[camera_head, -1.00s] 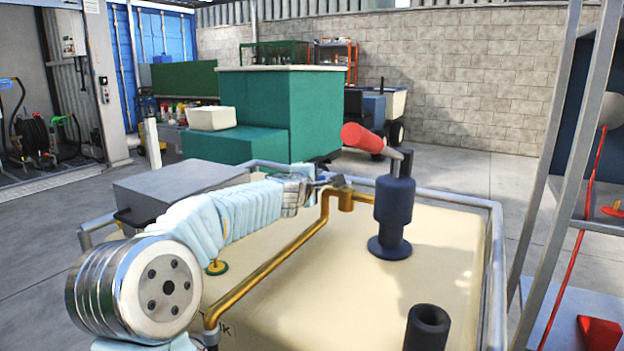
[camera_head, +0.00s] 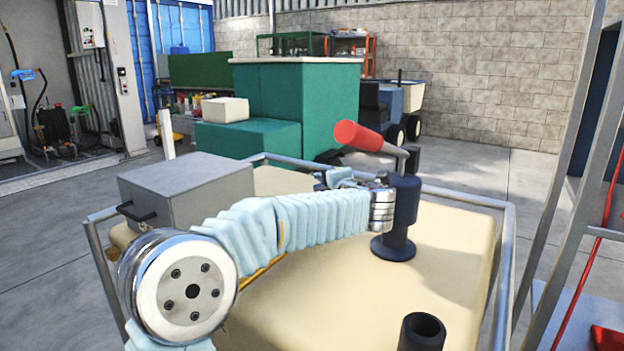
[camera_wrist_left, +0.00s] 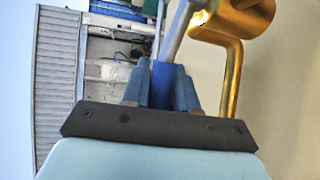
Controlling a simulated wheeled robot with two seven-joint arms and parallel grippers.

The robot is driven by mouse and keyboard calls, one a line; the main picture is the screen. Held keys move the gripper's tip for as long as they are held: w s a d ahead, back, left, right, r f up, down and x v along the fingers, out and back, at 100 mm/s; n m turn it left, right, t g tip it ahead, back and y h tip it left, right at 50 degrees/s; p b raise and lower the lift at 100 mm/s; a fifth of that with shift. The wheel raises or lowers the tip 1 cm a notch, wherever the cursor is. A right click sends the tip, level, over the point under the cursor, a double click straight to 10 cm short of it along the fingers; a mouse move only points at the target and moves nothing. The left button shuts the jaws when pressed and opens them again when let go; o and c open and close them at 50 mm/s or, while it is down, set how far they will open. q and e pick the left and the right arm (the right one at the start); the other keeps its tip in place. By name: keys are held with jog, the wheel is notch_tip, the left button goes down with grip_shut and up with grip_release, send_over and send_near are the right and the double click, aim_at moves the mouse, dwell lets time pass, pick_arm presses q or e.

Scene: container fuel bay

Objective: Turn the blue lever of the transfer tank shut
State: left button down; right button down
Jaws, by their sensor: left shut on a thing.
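The cream transfer tank (camera_head: 455,235) stands in a grey tube frame in front of me. My left gripper (camera_head: 335,178) is above the tank's far side in the head view, small and partly hidden by its own wrist. In the left wrist view my left gripper (camera_wrist_left: 163,75) is shut on the blue lever (camera_wrist_left: 166,88), whose blue grip sits between the two fingers. A grey metal bar runs up from the grip, beside the brass valve and pipe (camera_wrist_left: 233,60). In the head view my arm hides the lever and most of the brass pipe. My right gripper is not in view.
A dark pump (camera_head: 402,215) with a red-handled lever (camera_head: 362,137) stands on the tank, right beside my left wrist. A grey box (camera_head: 185,190) is at the tank's left. A dark open pipe (camera_head: 422,332) stands at the near edge. Metal shelving is at the right.

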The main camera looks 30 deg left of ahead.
pick_arm(q)
jog(key=shift+s+d+n+g+y, duration=0.15)
jog(key=shift+d+n+g+y, duration=0.15)
jog(key=shift+n+g+y, duration=0.2)
jog(key=c, duration=1.2)
grip_release()
jog(key=shift+c, duration=0.2)
jog(key=b+v, duration=0.1)
jog(key=v, duration=1.3)
